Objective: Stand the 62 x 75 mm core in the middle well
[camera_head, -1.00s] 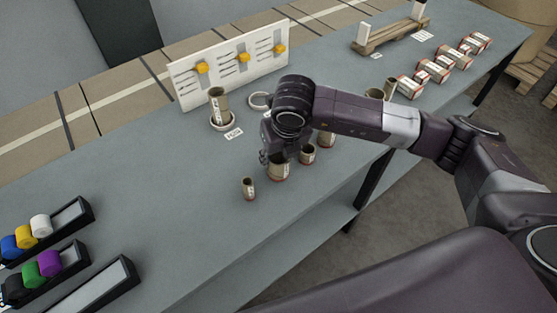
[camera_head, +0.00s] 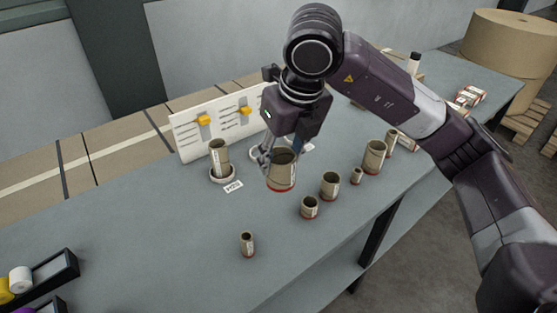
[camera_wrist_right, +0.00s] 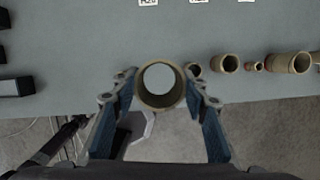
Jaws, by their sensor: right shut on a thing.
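My right gripper (camera_head: 281,160) is shut on a brown cardboard core (camera_head: 282,178) with a red bottom edge. It holds the core upright, apparently above the table. In the right wrist view the held core (camera_wrist_right: 160,104) sits between both fingers, and I look down through its bore. The left well, a white ring (camera_head: 222,178), has another core (camera_head: 219,154) standing in it. A piece of a white ring (camera_head: 254,153) shows just left of my gripper; the gripper and held core hide most of the middle well area. My left gripper is out of view.
Several other cores stand along the front edge, among them a small one (camera_head: 247,244), a short one (camera_head: 310,207) and a tall one (camera_head: 374,157). A white board with yellow sliders (camera_head: 204,120) stands behind the wells. Dark trays (camera_head: 45,275) lie at the left; table between is clear.

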